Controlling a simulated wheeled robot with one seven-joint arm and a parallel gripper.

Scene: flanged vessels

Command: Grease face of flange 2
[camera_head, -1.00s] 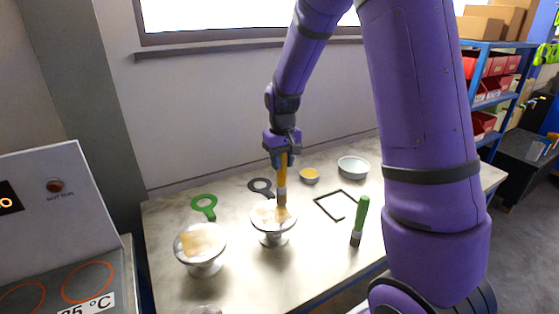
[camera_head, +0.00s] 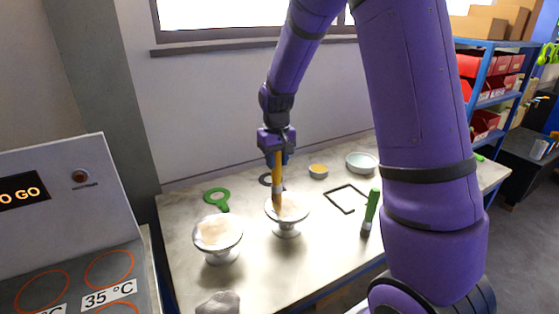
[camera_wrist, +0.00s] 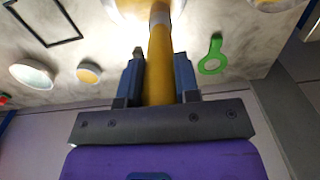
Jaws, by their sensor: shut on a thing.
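My gripper (camera_head: 277,150) points down and is shut on the yellow handle of a brush (camera_head: 278,180). The handle also runs between the fingers in the wrist view (camera_wrist: 160,55). The brush's lower end is at the left part of the top face of the right flanged vessel (camera_head: 295,212); whether it touches cannot be told. That face has pale tan patches. The left flanged vessel (camera_head: 218,238) stands apart, with a pale tan patch on its face. No number shows on either flange. A small bowl with yellow content (camera_head: 318,171) stands behind.
A green-handled brush (camera_head: 370,212) stands at the right. A black square frame (camera_head: 346,198), a pale bowl (camera_head: 361,162), a green ring-ended tool (camera_head: 217,199) and a grey cloth-like lump (camera_head: 218,303) are on the table (camera_head: 310,260). A hotplate panel (camera_head: 70,200) is at the left.

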